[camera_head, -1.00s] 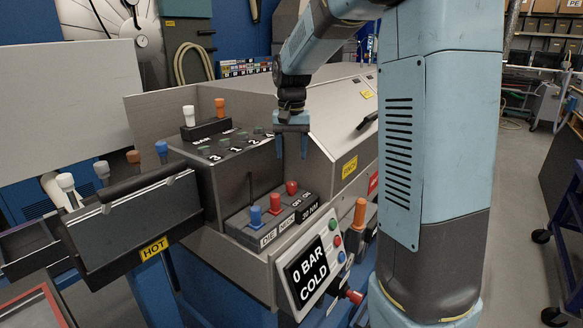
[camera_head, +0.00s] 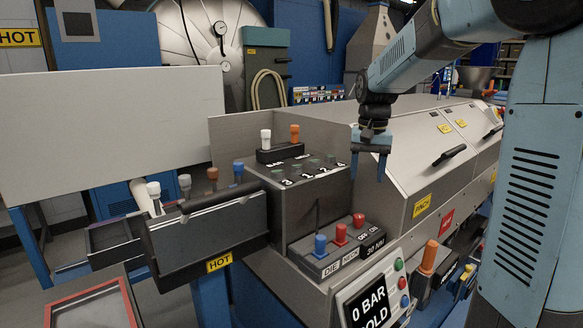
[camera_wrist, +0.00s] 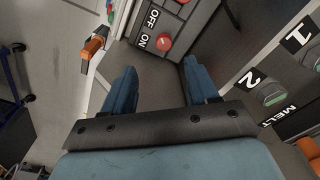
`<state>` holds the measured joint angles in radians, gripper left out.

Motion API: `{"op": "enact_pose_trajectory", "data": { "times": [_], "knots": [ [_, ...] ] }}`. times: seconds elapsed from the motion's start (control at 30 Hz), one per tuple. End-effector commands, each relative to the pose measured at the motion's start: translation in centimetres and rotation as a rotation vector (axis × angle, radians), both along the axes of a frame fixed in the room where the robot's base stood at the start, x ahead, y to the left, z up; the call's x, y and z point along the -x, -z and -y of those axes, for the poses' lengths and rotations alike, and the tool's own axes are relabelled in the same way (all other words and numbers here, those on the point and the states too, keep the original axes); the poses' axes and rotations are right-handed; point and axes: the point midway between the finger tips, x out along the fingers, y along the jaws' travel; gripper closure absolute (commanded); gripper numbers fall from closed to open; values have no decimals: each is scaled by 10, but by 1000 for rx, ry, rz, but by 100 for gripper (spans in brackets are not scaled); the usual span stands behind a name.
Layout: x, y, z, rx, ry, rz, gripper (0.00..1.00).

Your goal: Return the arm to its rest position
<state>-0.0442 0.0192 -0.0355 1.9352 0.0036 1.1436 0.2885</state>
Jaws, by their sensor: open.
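My gripper (camera_head: 368,166) hangs from my blue arm, pointing down, in the head view. Its two blue fingers are apart with nothing between them. It is above the grey machine, right of the black stepped box (camera_head: 310,195) with numbered green knobs. In the wrist view my gripper (camera_wrist: 160,85) also shows open and empty, above a bare grey surface. A red knob (camera_wrist: 164,42) beside ON and OFF labels lies beyond the fingertips there. My arm is bent, with its forearm reaching left from the upper right.
The control strip (camera_head: 340,245) carries blue and red knobs. A display panel (camera_head: 370,305) reads 0 BAR. An orange handle (camera_head: 429,257) stands at the right. A HOT-labelled bin (camera_head: 205,240) is at left, and a pale board (camera_head: 110,115) stands behind it. Air around my gripper looks clear.

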Motion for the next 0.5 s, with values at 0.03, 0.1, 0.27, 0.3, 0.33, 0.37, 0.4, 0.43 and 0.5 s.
{"op": "enact_pose_trajectory", "data": {
  "times": [0.03, 0.1, 0.27, 0.3, 0.33, 0.37, 0.4, 0.43, 0.5],
  "knots": [
    [13, -7, 1, -1, -10, 21, 41],
    [30, -15, 1, -1, -28, 52, 41],
    [70, -27, 3, 2, -69, 117, 41],
    [80, -29, 3, 3, -80, 133, 41],
    [88, -31, 3, 4, -86, 146, 41],
    [95, -32, 4, 6, -93, 159, 41],
    [105, -34, 4, 8, -104, 175, 41],
    [112, -34, 4, 10, -112, 186, 41],
    [130, -36, 4, 14, -130, 217, 41]
  ]
}}
